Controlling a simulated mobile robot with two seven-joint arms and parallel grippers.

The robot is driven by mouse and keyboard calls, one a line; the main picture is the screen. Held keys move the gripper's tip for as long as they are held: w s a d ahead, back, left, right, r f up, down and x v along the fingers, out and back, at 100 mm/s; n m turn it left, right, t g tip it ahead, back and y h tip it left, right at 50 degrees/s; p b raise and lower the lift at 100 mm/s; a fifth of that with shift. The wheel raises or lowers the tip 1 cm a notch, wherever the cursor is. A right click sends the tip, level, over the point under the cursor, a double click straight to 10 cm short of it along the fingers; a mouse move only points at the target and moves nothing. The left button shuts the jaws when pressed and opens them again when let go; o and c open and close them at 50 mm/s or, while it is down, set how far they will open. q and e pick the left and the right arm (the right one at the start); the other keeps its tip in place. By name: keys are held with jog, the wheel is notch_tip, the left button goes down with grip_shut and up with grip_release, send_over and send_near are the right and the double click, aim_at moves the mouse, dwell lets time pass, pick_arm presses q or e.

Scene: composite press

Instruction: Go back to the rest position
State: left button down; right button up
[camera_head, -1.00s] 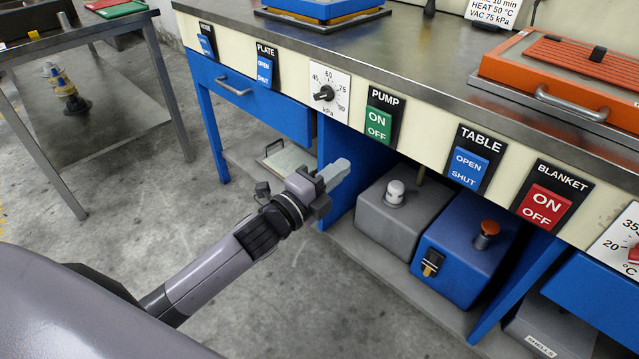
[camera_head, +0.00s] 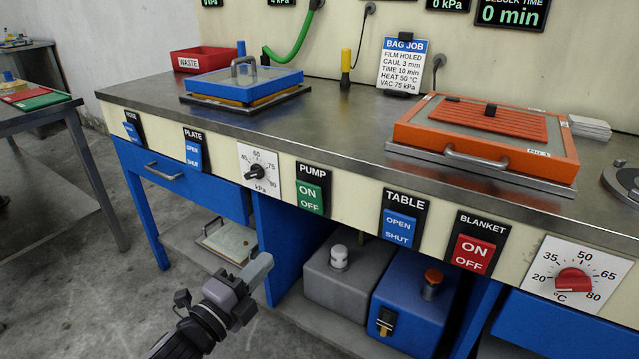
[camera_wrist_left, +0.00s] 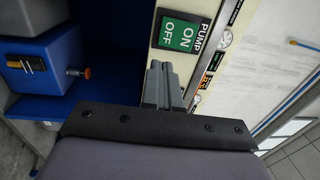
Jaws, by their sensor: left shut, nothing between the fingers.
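My left gripper (camera_head: 257,270) is shut and empty. In the head view it is low in front of the bench, below the pump switch (camera_head: 311,188) and left of the grey pump box (camera_head: 345,275). In the left wrist view the closed fingers (camera_wrist_left: 163,85) lie beside the green pump switch (camera_wrist_left: 178,35) in the picture; I cannot tell any contact there, and the head view shows them apart. My right gripper is in neither view.
The bench (camera_head: 350,135) carries a blue framed plate (camera_head: 245,82), an orange blanket frame (camera_head: 485,135) and a red waste bin (camera_head: 200,60). A blue box (camera_head: 415,310) stands under it. A side table (camera_head: 40,115) is at the left. Floor in front is free.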

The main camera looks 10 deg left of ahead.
pick_arm(q)
jog(key=s+d+f+n+g+y, duration=0.15)
jog(key=s+f+n+g, duration=0.25)
jog(key=s+f+n, duration=0.45)
jog(key=s+d+f+n+g+y, duration=0.1)
jog(key=s+d+f+n+g, duration=0.3)
jog(key=s+n, duration=0.65)
jog(key=a+r+y+p, duration=0.1)
jog(key=a+r+p, duration=0.2)
jog(key=r+p, duration=0.4)
jog(key=s+a+r+p, duration=0.1)
jog(key=a+r+p, duration=0.2)
jog(key=r+p, duration=0.4)
jog(key=p, duration=0.8)
jog(key=shift+s+n+t+y, duration=0.3)
jog(key=shift+y, duration=0.05)
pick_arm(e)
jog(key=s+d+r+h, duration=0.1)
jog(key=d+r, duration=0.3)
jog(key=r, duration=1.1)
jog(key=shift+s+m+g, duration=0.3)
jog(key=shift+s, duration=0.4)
